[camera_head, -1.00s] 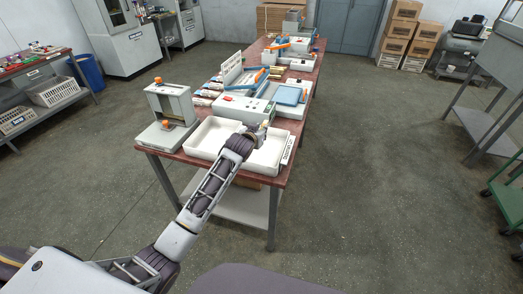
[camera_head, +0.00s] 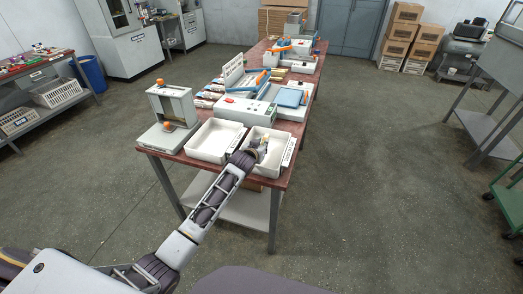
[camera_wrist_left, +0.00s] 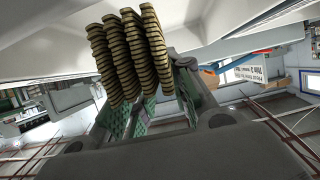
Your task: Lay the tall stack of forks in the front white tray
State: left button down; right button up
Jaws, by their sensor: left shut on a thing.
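Two white trays sit side by side at the near end of the table: a left tray (camera_head: 200,151) and a right tray (camera_head: 252,133). My left gripper (camera_head: 262,143) is at the right tray, over or inside its opening. In the left wrist view, the left gripper (camera_wrist_left: 150,115) is shut on the stack of forks (camera_wrist_left: 128,55), brown wooden pieces in several ridged columns between green-padded fingers. White tray-like walls show behind the stack. The head view does not clearly show whether the stack touches the tray floor. My right gripper is not in view.
A grey press stand with orange knobs (camera_head: 171,110) stands left of the trays. A white machine with a red button (camera_head: 245,110) and a blue-topped unit (camera_head: 291,96) stand behind them. A label plate (camera_head: 289,151) is on the right tray's right side. The left tray looks empty.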

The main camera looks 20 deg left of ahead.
pick_arm(q)
jog(key=shift+f, duration=1.2)
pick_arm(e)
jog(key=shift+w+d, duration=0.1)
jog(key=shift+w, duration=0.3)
pick_arm(q)
jog(key=shift+f, duration=0.1)
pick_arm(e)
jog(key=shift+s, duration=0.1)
pick_arm(q)
jog(key=shift+f, duration=0.45)
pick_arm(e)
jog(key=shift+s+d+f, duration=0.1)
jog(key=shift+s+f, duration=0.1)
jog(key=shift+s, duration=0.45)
pick_arm(q)
jog(key=c, duration=1.6)
grip_release()
jog(key=o, duration=0.4)
jog(key=shift+c, duration=0.2)
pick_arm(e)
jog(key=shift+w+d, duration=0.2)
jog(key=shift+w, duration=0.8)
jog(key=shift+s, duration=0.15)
